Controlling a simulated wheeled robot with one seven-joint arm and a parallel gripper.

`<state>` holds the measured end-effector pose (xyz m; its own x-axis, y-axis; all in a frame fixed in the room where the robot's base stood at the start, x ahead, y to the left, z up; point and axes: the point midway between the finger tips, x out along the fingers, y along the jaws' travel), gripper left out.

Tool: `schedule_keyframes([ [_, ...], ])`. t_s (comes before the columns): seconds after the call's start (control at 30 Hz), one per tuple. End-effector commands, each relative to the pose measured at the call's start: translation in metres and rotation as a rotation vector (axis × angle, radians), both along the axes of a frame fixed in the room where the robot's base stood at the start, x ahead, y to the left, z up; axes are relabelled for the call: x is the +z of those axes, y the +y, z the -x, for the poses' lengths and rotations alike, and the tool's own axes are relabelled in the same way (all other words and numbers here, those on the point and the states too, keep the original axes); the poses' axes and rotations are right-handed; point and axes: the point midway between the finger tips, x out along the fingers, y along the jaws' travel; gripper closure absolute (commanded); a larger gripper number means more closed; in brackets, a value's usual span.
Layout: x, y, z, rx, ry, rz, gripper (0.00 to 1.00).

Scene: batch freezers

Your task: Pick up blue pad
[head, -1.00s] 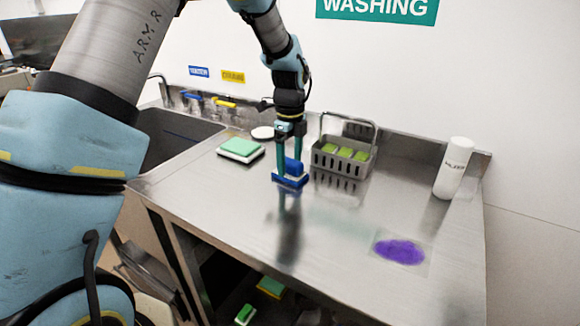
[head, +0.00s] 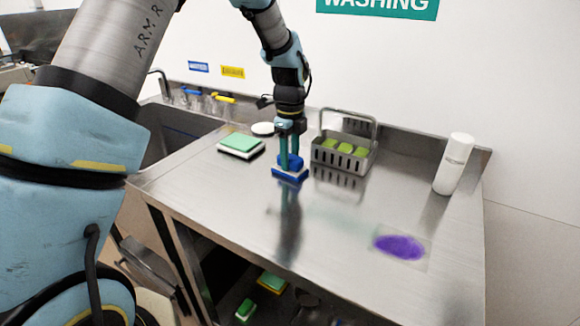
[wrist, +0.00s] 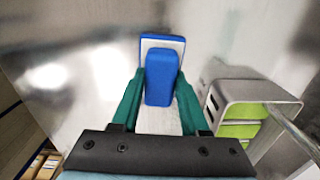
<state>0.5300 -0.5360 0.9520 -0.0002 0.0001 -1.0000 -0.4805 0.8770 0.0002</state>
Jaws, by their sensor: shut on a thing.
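The blue pad (head: 290,174) has a flat blue base, a pale layer and a raised blue handle. It is at the middle of the steel counter in the head view. My gripper (head: 290,152) points down over it, with its two teal fingers on either side of the handle, shut on it. In the wrist view the blue pad (wrist: 161,78) sits between the fingers (wrist: 160,95). Whether the base touches the counter or is slightly above it, I cannot tell.
A grey basket (head: 343,155) with green pads stands close to the right. A green and white pad (head: 241,146) lies to the left, near the sink (head: 172,135). A white bottle (head: 453,165) and a purple spill (head: 400,246) are at the right. The front counter (head: 240,215) is clear.

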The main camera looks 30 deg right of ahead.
Motion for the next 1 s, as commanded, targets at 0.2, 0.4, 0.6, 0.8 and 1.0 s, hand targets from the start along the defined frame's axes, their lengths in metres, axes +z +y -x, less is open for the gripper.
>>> schedule_keyframes([
  [0.2,0.000,0.000,0.000,0.000,0.000,0.001,1.00],
  [0.4,0.004,-0.001,-0.001,0.000,-0.001,0.003,1.00],
  [0.6,0.035,-0.001,-0.001,-0.001,-0.005,0.004,1.00],
  [0.8,0.074,-0.001,-0.001,0.000,-0.004,0.005,1.00],
  [1.0,0.096,-0.001,-0.001,0.000,-0.001,0.002,1.00],
])
